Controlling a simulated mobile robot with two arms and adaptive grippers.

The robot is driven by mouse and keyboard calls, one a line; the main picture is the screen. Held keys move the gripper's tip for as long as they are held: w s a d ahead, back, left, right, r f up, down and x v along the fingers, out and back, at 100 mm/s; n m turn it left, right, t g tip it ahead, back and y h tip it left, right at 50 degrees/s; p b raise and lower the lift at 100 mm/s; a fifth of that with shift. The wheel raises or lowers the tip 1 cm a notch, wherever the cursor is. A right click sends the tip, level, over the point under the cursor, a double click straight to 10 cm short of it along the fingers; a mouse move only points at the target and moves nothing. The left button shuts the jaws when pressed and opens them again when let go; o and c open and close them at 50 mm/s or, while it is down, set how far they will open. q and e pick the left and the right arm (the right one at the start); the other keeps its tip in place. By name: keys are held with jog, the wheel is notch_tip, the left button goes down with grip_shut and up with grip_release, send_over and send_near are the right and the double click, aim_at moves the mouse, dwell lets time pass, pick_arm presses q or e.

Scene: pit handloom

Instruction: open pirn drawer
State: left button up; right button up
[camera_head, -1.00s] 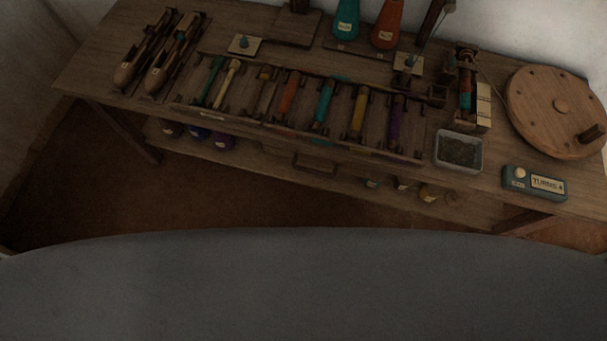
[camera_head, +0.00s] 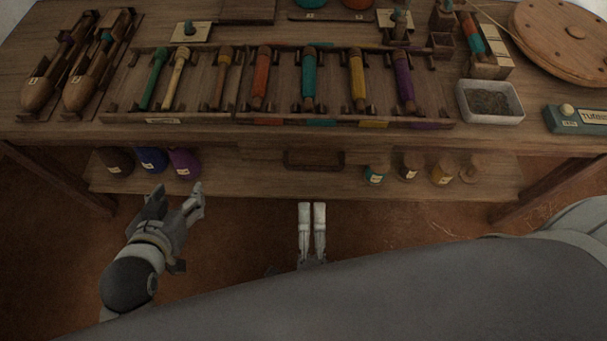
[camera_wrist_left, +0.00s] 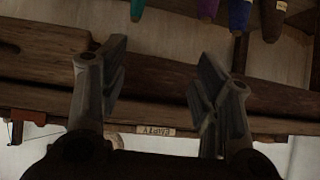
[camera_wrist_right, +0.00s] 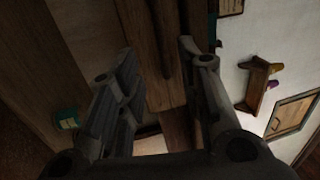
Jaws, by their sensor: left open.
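The drawer under the tabletop shows a wooden front (camera_head: 260,148) and a dark handle (camera_head: 313,167) in the head view. The drawer looks shut. My right gripper (camera_head: 312,208) is in front of and below the handle, apart from it. Its fingers are spread and empty in the right wrist view (camera_wrist_right: 160,75). My left gripper (camera_head: 174,196) is open and empty, left of the handle and below the purple jar. The left wrist view (camera_wrist_left: 155,80) shows its fingers apart with nothing between them.
A rack (camera_head: 190,116) of several coloured pirns lies along the table's front. Jars stand on the lower shelf (camera_head: 250,184) at both sides, including a purple jar (camera_head: 184,163) and a teal jar (camera_head: 376,174). Table legs (camera_head: 62,178) bound the space.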

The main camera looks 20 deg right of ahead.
aim_at(314, 167)
pick_arm(q)
jog(key=shift+w+d+r+t, duration=0.15)
jog(key=shift+w+r+t, duration=0.2)
jog(key=shift+r, duration=0.2)
jog(key=shift+w+d+r+t, duration=0.15)
jog(key=shift+w+r+t, duration=0.2)
jog(key=shift+r, duration=0.2)
pick_arm(e)
jog(key=shift+m, duration=0.3)
jog(key=x, duration=1)
jog(key=shift+w+d+r, duration=0.15)
jog(key=shift+w+d, duration=0.15)
jog(key=shift+d, duration=0.05)
jog(key=shift+c, duration=0.2)
grip_shut()
